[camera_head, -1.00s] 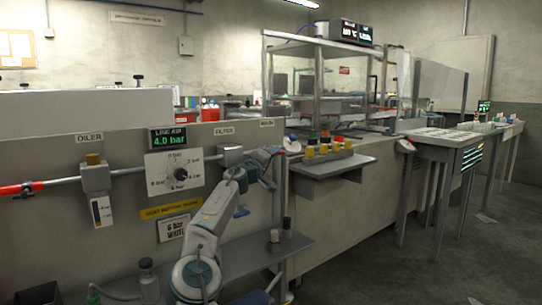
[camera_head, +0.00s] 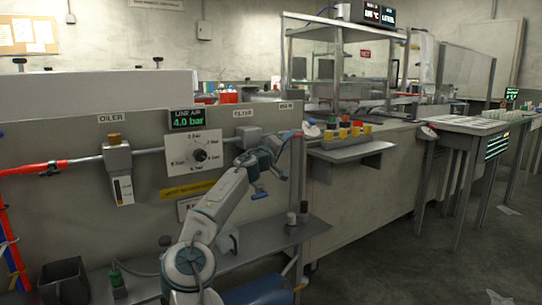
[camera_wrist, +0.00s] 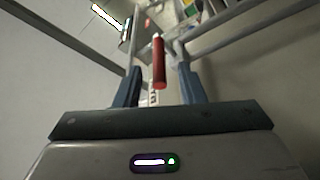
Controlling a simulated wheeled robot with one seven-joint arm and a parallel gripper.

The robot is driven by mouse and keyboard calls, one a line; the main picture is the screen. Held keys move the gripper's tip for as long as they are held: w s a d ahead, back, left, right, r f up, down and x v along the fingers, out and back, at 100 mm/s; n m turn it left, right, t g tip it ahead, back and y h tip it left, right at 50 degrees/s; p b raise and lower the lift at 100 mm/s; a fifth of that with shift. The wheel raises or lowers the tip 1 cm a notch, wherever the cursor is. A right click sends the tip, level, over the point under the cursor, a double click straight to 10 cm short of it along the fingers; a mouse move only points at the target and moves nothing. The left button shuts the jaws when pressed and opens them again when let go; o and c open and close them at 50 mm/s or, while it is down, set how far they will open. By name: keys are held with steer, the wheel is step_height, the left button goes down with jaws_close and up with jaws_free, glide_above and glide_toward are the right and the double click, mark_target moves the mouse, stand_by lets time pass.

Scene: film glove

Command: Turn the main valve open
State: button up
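The main valve's red lever (camera_wrist: 159,62) shows in the wrist view between the two fingers of my gripper (camera_wrist: 159,82), with a gap on each side. The fingers are apart, and I see no contact with the lever. In the head view, my gripper (camera_head: 284,142) is at the right end of the pipe, below a small label that seems to read MAIN. A small red part of the lever (camera_head: 297,134) shows there beside the gripper. The valve body is mostly hidden behind my gripper. The display (camera_head: 187,117) reads LINE AIR 4.0 bar.
Left of the valve are the filter (camera_head: 248,136), the regulator dial (camera_head: 200,154) and the oiler (camera_head: 118,158). A grey post (camera_head: 300,190) stands close by my gripper. A dark bin (camera_head: 65,282) is low at left.

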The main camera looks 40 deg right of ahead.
steer(key=v, duration=1)
steer(key=shift+s+f, duration=0.1)
